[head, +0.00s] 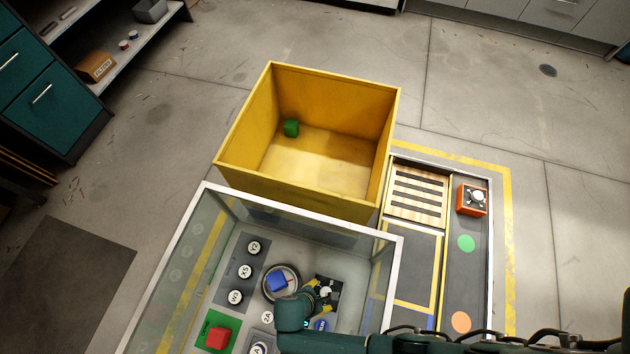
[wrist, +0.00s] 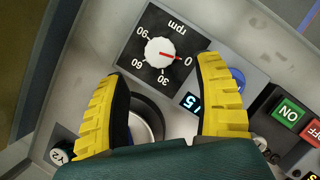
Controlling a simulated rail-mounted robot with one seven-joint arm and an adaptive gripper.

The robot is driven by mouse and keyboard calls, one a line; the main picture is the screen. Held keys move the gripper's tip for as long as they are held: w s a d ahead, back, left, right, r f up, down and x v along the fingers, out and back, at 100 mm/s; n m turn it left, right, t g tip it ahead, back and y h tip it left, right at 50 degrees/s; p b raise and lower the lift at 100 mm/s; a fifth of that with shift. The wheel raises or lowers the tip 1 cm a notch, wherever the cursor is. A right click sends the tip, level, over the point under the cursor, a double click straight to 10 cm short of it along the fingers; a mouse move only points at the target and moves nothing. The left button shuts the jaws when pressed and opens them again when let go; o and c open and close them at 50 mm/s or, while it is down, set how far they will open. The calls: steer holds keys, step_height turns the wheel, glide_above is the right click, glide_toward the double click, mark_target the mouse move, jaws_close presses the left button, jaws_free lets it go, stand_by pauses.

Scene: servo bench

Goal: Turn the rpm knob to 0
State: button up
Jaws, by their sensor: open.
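The rpm dial is a dark square plate (wrist: 138,72) with a white round knob (wrist: 158,51) in the wrist view. The knob's red pointer is directed at the 0 mark. My gripper (wrist: 161,72) is open, with a yellow finger on each side of the dial's lower part. The fingers look apart from the knob, and nothing is held between them. In the head view my gripper (head: 319,297) is over the dial, and its white knob (head: 326,291) shows between the yellow fingers.
A small display (wrist: 190,102) by the dial seems to read 15. A green ON button (wrist: 289,113) and red OFF button (wrist: 312,131) are at right. A blue cube (head: 277,282) sits on a round plate left of my gripper. Glass walls with a pale rim (head: 310,218) enclose the panel.

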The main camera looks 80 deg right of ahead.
steer(key=v, duration=0.5)
steer(key=shift+f, duration=0.1)
stand_by(0.3)
